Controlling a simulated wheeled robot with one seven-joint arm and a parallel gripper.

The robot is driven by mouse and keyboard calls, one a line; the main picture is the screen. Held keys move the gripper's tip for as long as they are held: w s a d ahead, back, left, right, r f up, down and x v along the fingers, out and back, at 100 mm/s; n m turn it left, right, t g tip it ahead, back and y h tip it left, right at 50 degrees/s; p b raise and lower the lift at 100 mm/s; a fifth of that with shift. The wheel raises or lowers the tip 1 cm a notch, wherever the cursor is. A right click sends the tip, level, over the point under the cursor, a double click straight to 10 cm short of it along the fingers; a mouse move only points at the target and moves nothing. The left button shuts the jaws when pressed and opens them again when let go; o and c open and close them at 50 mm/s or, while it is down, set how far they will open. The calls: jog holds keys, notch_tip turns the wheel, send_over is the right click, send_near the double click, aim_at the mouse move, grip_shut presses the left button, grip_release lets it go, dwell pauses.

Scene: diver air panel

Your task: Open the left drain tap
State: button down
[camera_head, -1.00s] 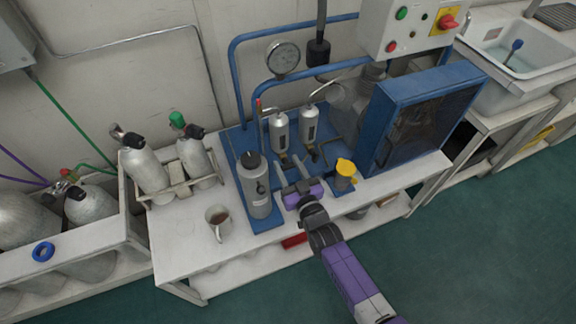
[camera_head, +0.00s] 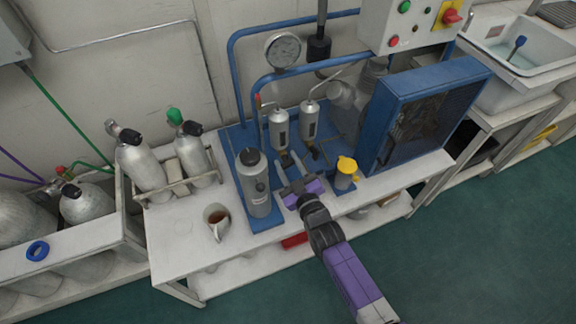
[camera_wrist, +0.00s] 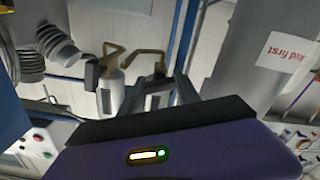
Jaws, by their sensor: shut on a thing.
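Two silver separator bottles stand side by side on the blue panel, the left one (camera_head: 279,130) and the right one (camera_head: 309,121). The left drain tap (camera_head: 285,159) is the small brass and dark fitting below the left bottle. My gripper (camera_head: 291,176) reaches in from the front, its fingers at the left tap. In the wrist view, which looks upside down, a brass tap (camera_wrist: 150,56) shows between the dark fingers, and they are shut on it. Another brass tap with a black handle (camera_wrist: 91,72) is beside it. The purple gripper body hides the lower wrist view.
A grey canister (camera_head: 259,189) stands close left of my gripper, and a yellow-capped pot (camera_head: 346,174) close right. A blue-framed compressor guard (camera_head: 420,115) is farther right. A mug (camera_head: 215,219) stands at the bench's front left.

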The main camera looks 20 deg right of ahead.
jog(key=n+b, duration=0.3)
jog(key=n, duration=0.3)
jog(key=shift+f+n, duration=0.15)
jog(key=shift+n, duration=0.15)
jog(key=shift+a+n+b, duration=0.1)
jog(key=shift+n+b, duration=1.45)
jog(key=shift+n, duration=0.95)
jog(key=c, duration=0.9)
grip_release()
jog(key=shift+s+p, duration=0.5)
jog(key=shift+s, duration=3.45)
